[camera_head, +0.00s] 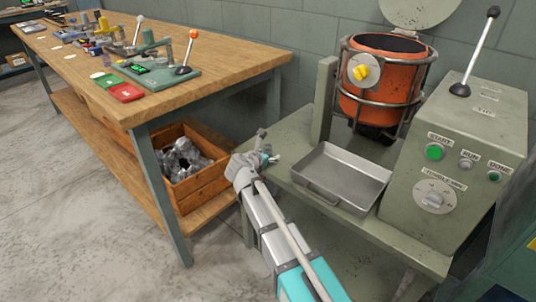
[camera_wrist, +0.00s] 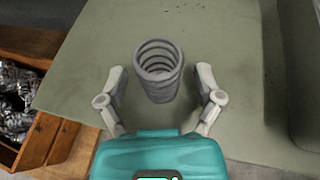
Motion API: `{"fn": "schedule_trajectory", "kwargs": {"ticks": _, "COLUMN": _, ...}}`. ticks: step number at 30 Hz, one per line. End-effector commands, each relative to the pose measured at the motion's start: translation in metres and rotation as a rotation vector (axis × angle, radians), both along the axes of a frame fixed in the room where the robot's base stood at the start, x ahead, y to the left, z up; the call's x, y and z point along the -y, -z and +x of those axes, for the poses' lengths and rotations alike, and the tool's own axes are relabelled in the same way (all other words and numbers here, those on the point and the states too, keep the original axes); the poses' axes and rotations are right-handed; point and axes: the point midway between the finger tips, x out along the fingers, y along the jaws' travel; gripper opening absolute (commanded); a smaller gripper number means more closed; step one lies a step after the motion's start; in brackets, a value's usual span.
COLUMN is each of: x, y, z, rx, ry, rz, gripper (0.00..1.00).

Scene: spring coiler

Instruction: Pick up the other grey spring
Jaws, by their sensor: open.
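A grey spring (camera_wrist: 160,70) stands upright on the grey-green machine ledge in the wrist view, its open top coil facing my camera. My gripper (camera_wrist: 161,76) is open, with one finger to the left of the spring and one to the right. Clear gaps show between each finger and the coils. In the head view my gripper (camera_head: 262,153) is low over the left end of the ledge, beside the metal tray. The spring cannot be made out clearly there.
An empty metal tray (camera_head: 340,178) sits on the ledge (camera_head: 385,235) to the right. A wooden crate (camera_head: 205,180) of crumpled grey material is left, under the wooden workbench (camera_head: 215,65).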

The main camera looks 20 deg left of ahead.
Motion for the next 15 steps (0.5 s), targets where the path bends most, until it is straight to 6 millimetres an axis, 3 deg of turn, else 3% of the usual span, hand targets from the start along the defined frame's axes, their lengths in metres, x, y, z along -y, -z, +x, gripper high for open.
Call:
{"fn": "schedule_trajectory", "kwargs": {"ticks": 11, "x": 0.0006, "y": -0.0003, "z": 0.0000, "rx": 0.000, "ry": 0.001, "rz": 0.000, "gripper": 0.85}}
{"fn": "schedule_trajectory", "kwargs": {"ticks": 15, "x": 0.0008, "y": -0.0002, "z": 0.0001, "rx": 0.000, "ry": 0.001, "rz": 0.000, "gripper": 0.62}}
